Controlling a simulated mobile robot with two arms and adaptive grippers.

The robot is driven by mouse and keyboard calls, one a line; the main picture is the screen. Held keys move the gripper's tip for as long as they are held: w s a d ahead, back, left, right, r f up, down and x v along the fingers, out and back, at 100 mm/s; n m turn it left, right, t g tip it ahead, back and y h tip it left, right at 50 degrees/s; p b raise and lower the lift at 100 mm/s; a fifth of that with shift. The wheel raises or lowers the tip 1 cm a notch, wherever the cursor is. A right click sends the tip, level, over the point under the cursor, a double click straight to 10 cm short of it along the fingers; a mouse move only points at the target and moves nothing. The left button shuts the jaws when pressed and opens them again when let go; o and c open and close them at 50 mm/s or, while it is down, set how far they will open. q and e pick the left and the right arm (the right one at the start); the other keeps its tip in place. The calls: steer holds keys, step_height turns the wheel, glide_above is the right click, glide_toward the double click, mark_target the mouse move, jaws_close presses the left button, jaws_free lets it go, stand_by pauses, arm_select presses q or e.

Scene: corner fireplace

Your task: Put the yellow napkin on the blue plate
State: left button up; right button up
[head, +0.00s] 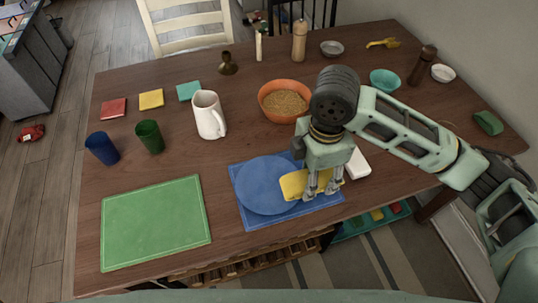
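The yellow napkin (292,186) is a folded yellow cloth over the right side of the round blue plate (262,184). Its left part overlaps the plate and its right part reaches past the rim above the blue placemat. My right gripper (321,194) points down right at the napkin, its two fingers spread apart in front of it. The napkin shows on both sides of the fingers. Whether the fingertips touch it cannot be told. My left gripper is not in view.
A blue placemat (244,214) lies under the plate, and a green placemat (155,222) lies left. A white mug (209,115), an orange bowl (285,86) and two cups stand behind. Red, yellow and teal squares lie at the back left. A white block (357,164) lies beside my gripper.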

steer(key=w+a+f, duration=0.2)
steer(key=a, duration=0.1)
steer(key=w+a+f, duration=0.1)
steer(key=a+f, duration=0.1)
steer(key=a, duration=0.1)
steer(key=w+a+f+p, duration=0.1)
steer(key=w+a+f, duration=0.1)
steer(key=a, duration=0.1)
steer(key=shift+w+a+f, duration=0.25)
steer(key=shift+w+a, duration=0.1)
steer(key=shift+a, duration=0.05)
steer(key=shift+a+f, duration=0.1)
steer(key=shift+f, duration=0.05)
steer(key=shift+w+f, duration=0.1)
steer(key=shift+f, duration=1.9)
steer(key=shift+f, duration=0.2)
steer(key=o, duration=1)
steer(key=shift+o, duration=0.2)
step_height(320, 180, up, 12)
steer(key=shift+r+b, duration=0.25)
steer(key=shift+b, duration=0.15)
